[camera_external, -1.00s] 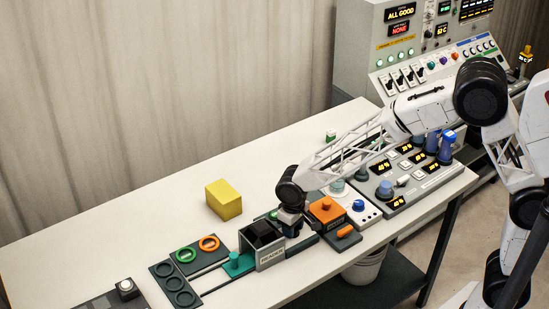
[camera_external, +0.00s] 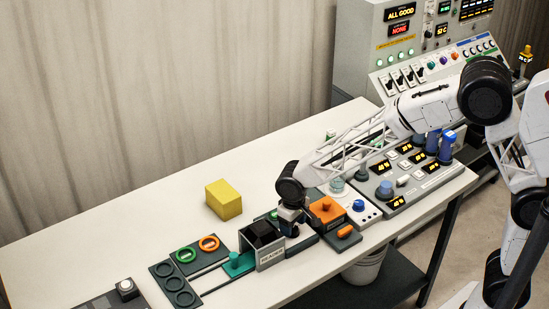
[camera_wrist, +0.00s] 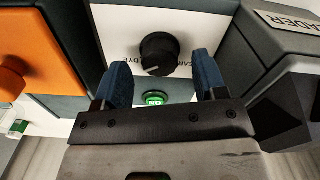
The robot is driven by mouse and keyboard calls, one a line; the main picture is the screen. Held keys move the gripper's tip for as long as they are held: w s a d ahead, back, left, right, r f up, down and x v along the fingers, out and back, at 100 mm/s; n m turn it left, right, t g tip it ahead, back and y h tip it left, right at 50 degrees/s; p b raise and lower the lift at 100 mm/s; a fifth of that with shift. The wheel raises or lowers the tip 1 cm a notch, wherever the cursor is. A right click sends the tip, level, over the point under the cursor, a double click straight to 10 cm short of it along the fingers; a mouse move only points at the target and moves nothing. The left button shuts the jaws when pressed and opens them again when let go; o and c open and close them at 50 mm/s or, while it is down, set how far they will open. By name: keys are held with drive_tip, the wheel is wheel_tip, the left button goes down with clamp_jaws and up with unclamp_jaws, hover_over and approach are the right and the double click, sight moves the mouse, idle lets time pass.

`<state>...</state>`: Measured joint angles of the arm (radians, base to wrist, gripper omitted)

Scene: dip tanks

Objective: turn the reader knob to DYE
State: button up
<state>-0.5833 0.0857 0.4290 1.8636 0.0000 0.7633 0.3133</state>
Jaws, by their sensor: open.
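The reader knob (camera_wrist: 158,54) is a round black knob on a white panel in the wrist view. A pale mark on the knob points left. My gripper (camera_wrist: 163,75) is open, with one blue finger on each side just below the knob; I cannot tell if either touches it. A lit green button (camera_wrist: 155,98) shows between the fingers. In the external view my gripper (camera_external: 292,222) is low over the panel beside the reader (camera_external: 270,257), and hides the knob.
The orange block (camera_external: 326,212) is close on the right of my gripper. The reader's dark box stands close on its left. A yellow block (camera_external: 223,199) lies behind on the table. The table behind the panels is mostly clear.

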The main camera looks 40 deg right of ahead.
sight(295, 227)
drive_tip(key=shift+r, duration=3.1)
drive_tip(key=shift+d+r, duration=0.3)
drive_tip(key=shift+d, duration=0.15)
drive_tip(key=s+d+r+m, duration=0.1)
drive_tip(key=s+d+r, duration=0.25)
drive_tip(key=d, duration=0.45)
drive_tip(key=s+d+r+t, duration=0.1)
drive_tip(key=s+d+r, duration=0.25)
drive_tip(key=d, duration=0.35)
drive_tip(key=s+d+r+m, duration=0.1)
drive_tip(key=s+d+r, duration=0.2)
drive_tip(key=d+r, duration=0.35)
drive_tip(key=s+d+m+t, duration=0.1)
drive_tip(key=s+d, duration=1.5)
drive_tip(key=s, duration=0.3)
drive_tip(key=shift+s+d+t, duration=0.15)
drive_tip(key=shift+d+t, duration=0.15)
drive_tip(key=shift+d, duration=0.1)
